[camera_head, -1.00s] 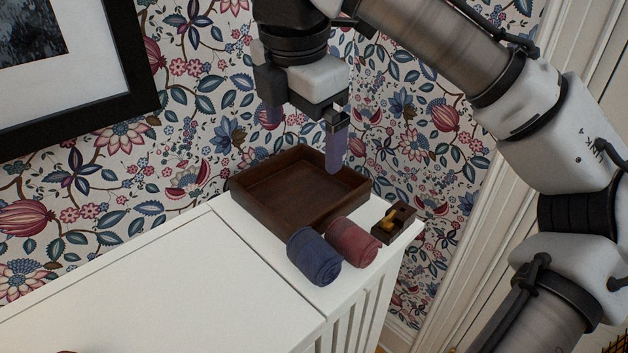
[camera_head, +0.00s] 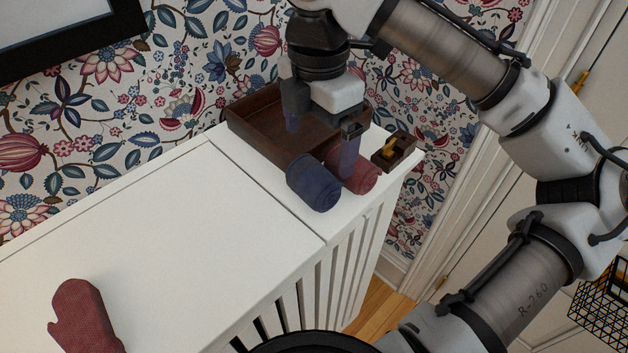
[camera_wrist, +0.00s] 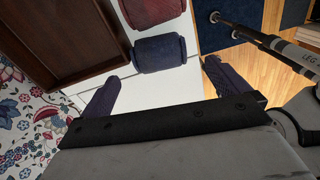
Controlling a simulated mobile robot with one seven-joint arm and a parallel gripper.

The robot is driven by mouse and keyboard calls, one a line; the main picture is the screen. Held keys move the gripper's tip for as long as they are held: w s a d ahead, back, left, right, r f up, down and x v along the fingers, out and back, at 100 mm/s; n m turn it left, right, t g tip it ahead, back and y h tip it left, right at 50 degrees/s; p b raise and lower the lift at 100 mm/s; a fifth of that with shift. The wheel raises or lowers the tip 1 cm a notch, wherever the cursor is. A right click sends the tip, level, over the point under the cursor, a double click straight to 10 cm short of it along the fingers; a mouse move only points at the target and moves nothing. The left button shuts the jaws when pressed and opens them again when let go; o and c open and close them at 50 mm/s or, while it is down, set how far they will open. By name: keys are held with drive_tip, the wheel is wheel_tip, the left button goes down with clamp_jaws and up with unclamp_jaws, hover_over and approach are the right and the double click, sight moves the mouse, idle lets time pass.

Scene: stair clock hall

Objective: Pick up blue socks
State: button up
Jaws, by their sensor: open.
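The blue socks (camera_head: 314,182), a rolled dark blue bundle, lie on the white cabinet top (camera_head: 150,215) near its front right edge. They also show in the wrist view (camera_wrist: 160,53), ahead of and between my fingertips. The red socks (camera_head: 361,172), a similar roll, lie right beside them and are partly hidden by a finger. My gripper (camera_head: 321,142) is open and empty, its fingers apart above and behind the rolls; in the wrist view its two fingers (camera_wrist: 162,88) stand either side of the blue roll's near side.
A dark wooden tray (camera_head: 250,135) stands behind the socks. A small dark wooden box (camera_head: 394,150) with a yellow piece is to the right. A red oven mitt (camera_head: 83,318) lies at the front left. The cabinet's middle is clear.

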sight(317, 165)
wheel_tip(317, 165, down, 4)
drive_tip(key=shift+w+f, duration=0.1)
drive_tip(key=shift+f, duration=0.1)
drive_tip(key=shift+c, duration=0.3)
drive_tip(key=c, duration=1.1)
drive_tip(key=shift+r, duration=0.1)
